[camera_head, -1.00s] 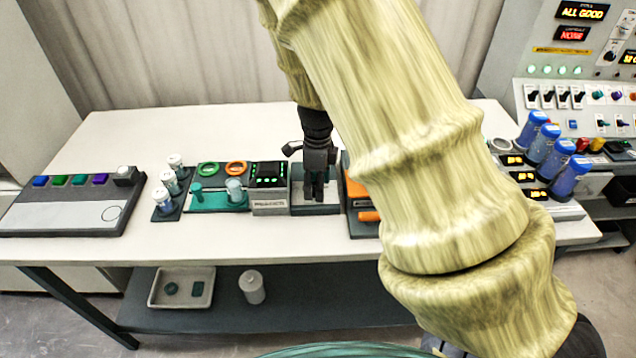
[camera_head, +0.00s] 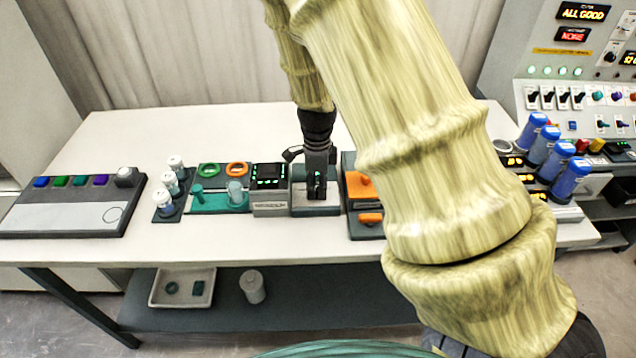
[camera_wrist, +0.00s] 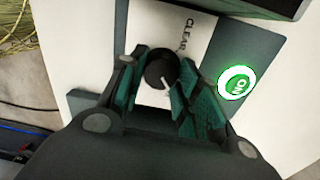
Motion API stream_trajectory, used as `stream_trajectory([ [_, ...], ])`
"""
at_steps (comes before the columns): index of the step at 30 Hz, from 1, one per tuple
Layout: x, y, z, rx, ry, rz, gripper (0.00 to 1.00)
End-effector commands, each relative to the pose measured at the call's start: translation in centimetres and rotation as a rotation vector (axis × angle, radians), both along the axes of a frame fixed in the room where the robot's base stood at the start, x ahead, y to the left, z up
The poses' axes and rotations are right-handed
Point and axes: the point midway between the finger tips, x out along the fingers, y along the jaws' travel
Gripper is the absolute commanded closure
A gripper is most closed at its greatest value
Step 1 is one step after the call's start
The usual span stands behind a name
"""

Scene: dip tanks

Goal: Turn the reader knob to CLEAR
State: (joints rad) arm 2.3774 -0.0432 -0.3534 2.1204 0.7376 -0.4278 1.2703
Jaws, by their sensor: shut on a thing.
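The reader knob (camera_wrist: 160,70) is a round black knob on a pale plate in the wrist view. Its white pointer mark shows on its lower right edge, on the side away from the printed word CLEAR (camera_wrist: 182,36). My gripper (camera_wrist: 158,84) has its green-padded fingers on either side of the knob and is shut on it. In the head view my gripper (camera_head: 317,187) points down over the grey reader box (camera_head: 316,210), and the knob is hidden there.
A lit green ON button (camera_wrist: 237,83) sits right of the fingers. A small black display with green marks (camera_head: 269,176) stands left of the gripper, and an orange-topped unit (camera_head: 359,186) stands close on its right. The table's back left is clear.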

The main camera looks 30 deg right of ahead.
Motion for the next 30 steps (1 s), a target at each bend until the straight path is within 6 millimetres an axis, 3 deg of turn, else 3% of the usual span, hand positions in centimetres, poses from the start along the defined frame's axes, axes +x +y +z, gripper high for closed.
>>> stream_trajectory([
  [30,0.46,-0.01,0.24,0.001,-0.001,0.953,0.91],
])
